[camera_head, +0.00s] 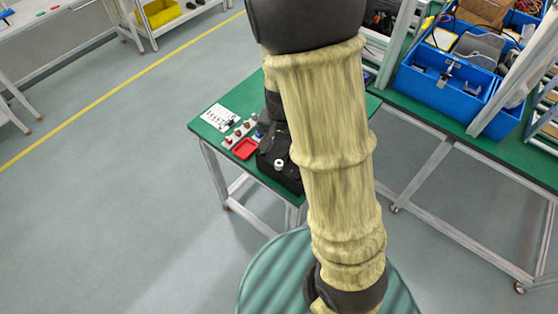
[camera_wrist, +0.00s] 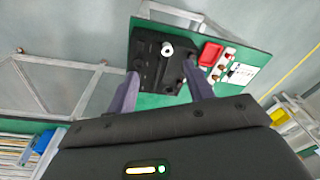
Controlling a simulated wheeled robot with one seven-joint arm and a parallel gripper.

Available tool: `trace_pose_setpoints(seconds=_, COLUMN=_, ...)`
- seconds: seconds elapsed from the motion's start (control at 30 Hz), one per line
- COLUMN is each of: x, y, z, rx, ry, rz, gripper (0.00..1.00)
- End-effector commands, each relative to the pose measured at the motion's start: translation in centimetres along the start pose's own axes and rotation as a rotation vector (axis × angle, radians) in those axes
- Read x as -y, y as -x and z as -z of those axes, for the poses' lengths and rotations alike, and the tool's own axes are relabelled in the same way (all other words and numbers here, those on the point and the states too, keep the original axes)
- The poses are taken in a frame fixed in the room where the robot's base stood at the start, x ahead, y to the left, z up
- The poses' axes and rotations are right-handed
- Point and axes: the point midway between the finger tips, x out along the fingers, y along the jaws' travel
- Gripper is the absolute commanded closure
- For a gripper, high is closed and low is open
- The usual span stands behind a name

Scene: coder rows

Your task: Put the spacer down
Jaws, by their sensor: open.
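The spacer, a small white ring-like piece (camera_wrist: 167,50), sits on a black fixture block (camera_wrist: 150,75) in the wrist view. In the head view the spacer (camera_head: 279,163) shows as a small white spot on the black block (camera_head: 290,178), just left of my arm. My gripper (camera_wrist: 160,69) has its two purple-grey fingers spread apart, with nothing held between them. The fingers reach over the block, and the spacer shows beyond and between the tips. Whether the fingertips touch the block is unclear. My arm hides part of the block in the head view.
The green table (camera_head: 205,128) also holds a red tray (camera_head: 245,148), a row of small parts and a white printed sheet (camera_head: 222,118). Blue bins (camera_head: 440,80) stand on a green bench at the right. Open floor lies to the left.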

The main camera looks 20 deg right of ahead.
Motion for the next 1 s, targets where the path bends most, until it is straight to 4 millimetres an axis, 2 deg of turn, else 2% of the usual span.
trace_pose_setpoints(seconds=0.1, x=1.6, y=-0.7, z=2.0, rx=-0.018, ry=-0.111, rz=-0.046, gripper=0.48)
trace_pose_setpoints(seconds=0.23, x=2.5, y=-1.2, z=3.5, rx=-0.047, ry=-0.187, rz=-0.068, gripper=0.48)
trace_pose_setpoints(seconds=0.67, x=2.6, y=-1.7, z=3.8, rx=-0.056, ry=-0.209, rz=-0.071, gripper=0.48)
trace_pose_setpoints(seconds=0.77, x=2.5, y=-2.6, z=3.9, rx=-0.054, ry=-0.210, rz=-0.073, gripper=0.48)
trace_pose_setpoints(seconds=1.0, x=2.1, y=-6.6, z=4.0, rx=-0.052, ry=-0.212, rz=-0.074, gripper=0.48)
